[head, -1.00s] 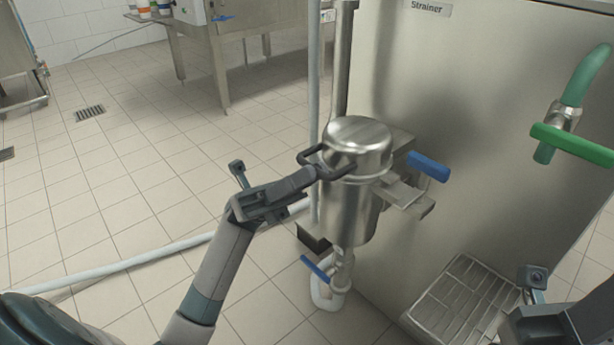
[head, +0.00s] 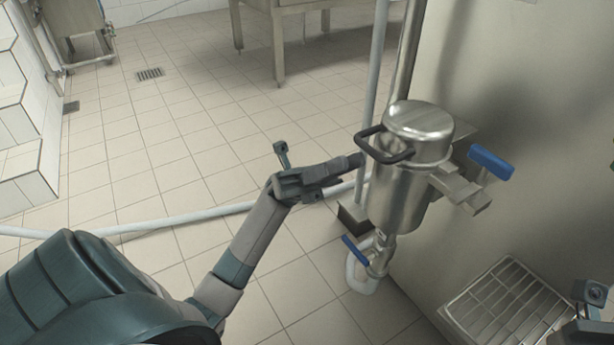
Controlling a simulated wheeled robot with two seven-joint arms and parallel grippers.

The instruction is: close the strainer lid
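The strainer (head: 398,200) is a steel cylinder fixed beside a large steel cabinet. Its domed steel lid (head: 420,120) sits level on top, with no gap that I can see at the rim. A dark loop handle (head: 385,152) sticks out at the lid's left front. My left gripper (head: 356,161) is just left of the handle, its tip apart from it or barely touching. Its fingers overlap in this view, so I cannot tell their opening. My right gripper (head: 590,325) is cut off at the lower right corner, and its fingers are not clear.
A blue valve handle (head: 491,162) sticks out right of the strainer, and another blue handle (head: 355,250) is below it. A drip grate (head: 510,305) is at the lower right. A pale hose (head: 180,218) crosses the tiled floor. The floor at the left is open.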

